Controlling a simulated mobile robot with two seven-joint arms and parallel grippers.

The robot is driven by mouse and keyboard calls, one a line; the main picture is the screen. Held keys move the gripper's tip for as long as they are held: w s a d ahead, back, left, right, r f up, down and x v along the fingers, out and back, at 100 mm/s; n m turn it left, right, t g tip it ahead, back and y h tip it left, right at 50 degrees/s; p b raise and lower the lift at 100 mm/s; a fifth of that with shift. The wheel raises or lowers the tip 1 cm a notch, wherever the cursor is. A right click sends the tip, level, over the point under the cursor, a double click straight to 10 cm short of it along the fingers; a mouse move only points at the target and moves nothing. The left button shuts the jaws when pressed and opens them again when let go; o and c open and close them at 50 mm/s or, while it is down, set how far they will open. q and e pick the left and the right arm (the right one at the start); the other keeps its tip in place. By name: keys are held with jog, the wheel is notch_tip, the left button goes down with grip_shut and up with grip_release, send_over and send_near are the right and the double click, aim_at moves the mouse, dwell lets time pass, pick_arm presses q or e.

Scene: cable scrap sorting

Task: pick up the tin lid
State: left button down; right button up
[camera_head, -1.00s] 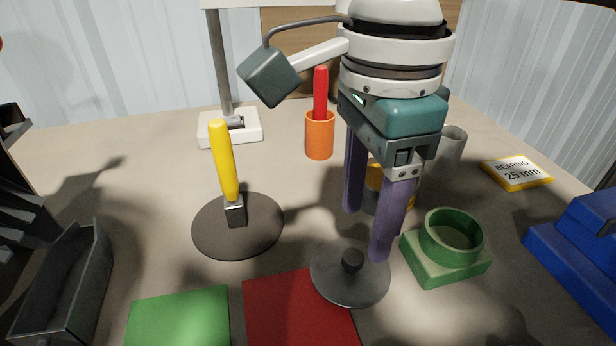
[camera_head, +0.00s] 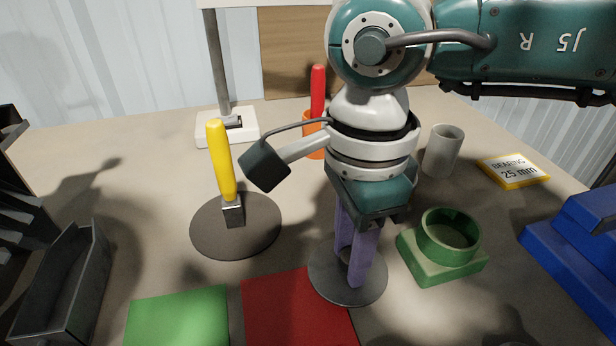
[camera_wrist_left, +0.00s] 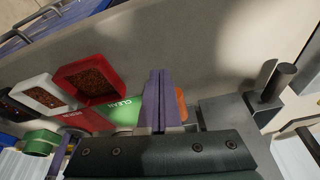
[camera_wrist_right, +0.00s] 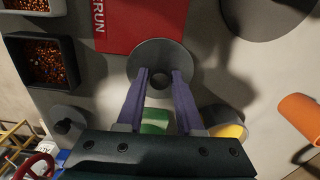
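The tin lid (camera_head: 324,284), a grey round disc with a dark knob, lies flat on the table beside the red mat's right corner. It also shows in the right wrist view (camera_wrist_right: 150,52), with the knob (camera_wrist_right: 160,79) between the fingertips. My right gripper (camera_head: 349,270) points down over the lid, its purple fingers apart on either side of the knob. Gaps remain between knob and fingers in the right wrist view. In the head view the fingers mostly hide the knob. My left gripper (camera_wrist_left: 158,76) has its fingers together and empty; it is outside the head view.
A green ring block (camera_head: 440,262) stands close right of the lid. The red mat (camera_head: 295,312) and green mat (camera_head: 178,318) lie in front. A yellow-handled tool (camera_head: 222,165) stands on a dark disc. A grey cylinder (camera_head: 443,150) and blue bin (camera_head: 570,255) are to the right.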

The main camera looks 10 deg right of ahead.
grip_shut()
jog(key=shift+r, duration=0.15)
